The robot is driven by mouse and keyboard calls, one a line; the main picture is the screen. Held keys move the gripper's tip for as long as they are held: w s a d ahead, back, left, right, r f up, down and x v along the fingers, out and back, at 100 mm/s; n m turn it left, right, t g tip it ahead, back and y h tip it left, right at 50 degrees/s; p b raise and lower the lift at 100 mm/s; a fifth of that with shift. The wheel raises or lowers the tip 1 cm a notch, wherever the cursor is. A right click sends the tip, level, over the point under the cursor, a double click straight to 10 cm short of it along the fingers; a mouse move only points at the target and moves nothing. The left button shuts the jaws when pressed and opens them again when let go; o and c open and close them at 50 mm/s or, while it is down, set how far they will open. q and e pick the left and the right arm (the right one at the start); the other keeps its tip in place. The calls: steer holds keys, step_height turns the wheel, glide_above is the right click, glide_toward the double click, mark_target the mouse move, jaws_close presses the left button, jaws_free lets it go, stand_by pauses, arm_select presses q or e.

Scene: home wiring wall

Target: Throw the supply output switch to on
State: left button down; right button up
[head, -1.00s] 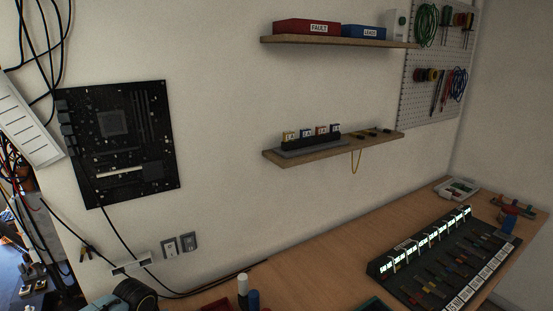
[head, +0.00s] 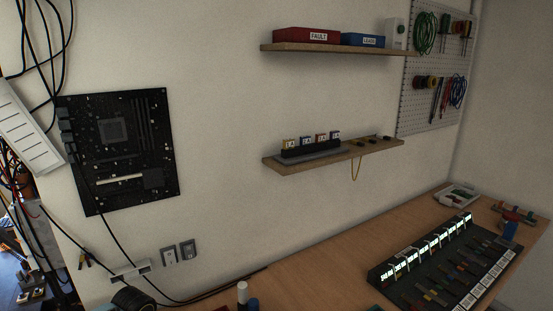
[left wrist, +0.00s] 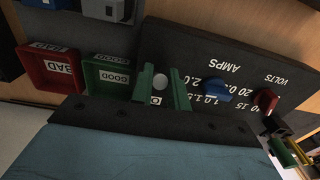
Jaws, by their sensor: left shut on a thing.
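In the left wrist view, the dark supply panel (left wrist: 195,45) carries AMPS and VOLTS scales, a blue knob (left wrist: 217,92) and a red knob (left wrist: 266,100). A pale round-ended piece, which looks like the output switch (left wrist: 160,82), stands at the panel's left part. My left gripper (left wrist: 161,88) has its two green fingers on either side of it, shut on it. Part of a small white mark shows below it. Which way the switch is thrown I cannot tell. Neither gripper shows in the head view, and my right gripper is in no view.
A red BAD tray (left wrist: 50,68) and a green GOOD tray (left wrist: 108,76) lie left of the panel. In the head view, a long lit terminal board (head: 430,262) lies on the wooden bench (head: 345,270). Shelves, a circuit board (head: 118,150) and cables are on the wall.

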arm_select(q)
steer(key=shift+r, duration=0.1)
stand_by(0.5)
steer(key=shift+w+a+r+p, duration=0.15)
steer(key=shift+w+p, duration=0.1)
steer(key=shift+p, duration=0.05)
steer(key=shift+w, duration=0.1)
steer(key=shift+w+a, duration=0.1)
steer(key=shift+a, duration=0.05)
steer(key=shift+w+a+r, duration=0.15)
steer(key=shift+w, duration=0.1)
steer(key=shift+w+a, duration=0.15)
steer(key=shift+w, duration=0.15)
stand_by(0.3)
steer(key=shift+w+a+f, duration=0.3)
steer(key=shift+w, duration=0.15)
stand_by(0.9)
steer(key=shift+w, duration=0.1)
steer(key=shift+w+a+f, duration=0.1)
steer(key=shift+w+a, duration=0.1)
